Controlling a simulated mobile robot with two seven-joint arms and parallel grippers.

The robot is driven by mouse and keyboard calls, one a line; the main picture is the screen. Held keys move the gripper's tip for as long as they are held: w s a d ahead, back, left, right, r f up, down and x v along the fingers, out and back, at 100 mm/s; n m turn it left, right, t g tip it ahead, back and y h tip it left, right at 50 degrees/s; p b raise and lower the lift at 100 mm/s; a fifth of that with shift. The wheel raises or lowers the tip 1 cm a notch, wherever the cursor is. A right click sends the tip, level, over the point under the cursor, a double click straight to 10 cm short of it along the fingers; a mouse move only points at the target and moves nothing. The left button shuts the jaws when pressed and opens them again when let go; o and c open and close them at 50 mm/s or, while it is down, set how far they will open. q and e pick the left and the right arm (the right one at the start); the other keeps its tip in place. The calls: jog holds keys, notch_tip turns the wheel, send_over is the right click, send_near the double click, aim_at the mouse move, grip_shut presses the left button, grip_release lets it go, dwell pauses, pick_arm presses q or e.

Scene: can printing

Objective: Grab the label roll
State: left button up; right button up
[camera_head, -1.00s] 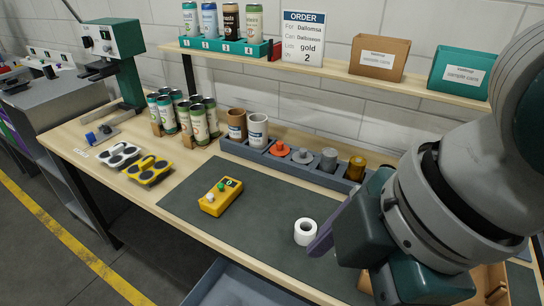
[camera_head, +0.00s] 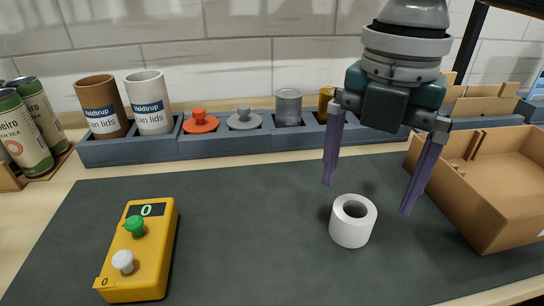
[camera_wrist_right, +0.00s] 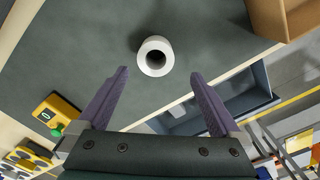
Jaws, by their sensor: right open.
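The label roll (camera_head: 352,222) is a white ring-shaped roll standing on the dark grey mat (camera_head: 230,220), its hole facing up. My right gripper (camera_head: 368,198) is open above the mat, its two purple fingers spread and pointing down. The fingers are above and slightly behind the roll and do not touch it. In the right wrist view the roll (camera_wrist_right: 155,57) lies ahead of the fingertips (camera_wrist_right: 163,72), between their lines, with nothing held. My left gripper is not in view.
A yellow counter device (camera_head: 142,250) lies on the mat to the left. A grey tray (camera_head: 240,141) with lid cups and knobbed pieces runs along the back. An open cardboard box (camera_head: 480,215) stands close to the right of the gripper. Cans (camera_head: 22,135) stand at far left.

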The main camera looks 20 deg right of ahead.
aim_at(355, 209)
notch_tip(355, 209, down, 2)
jog(key=f, duration=0.3)
jog(key=w+f+b, duration=0.1)
jog(key=f, duration=0.1)
jog(key=shift+d+f, duration=0.1)
jog(key=shift+c, duration=0.2)
jog(key=c, duration=1.4)
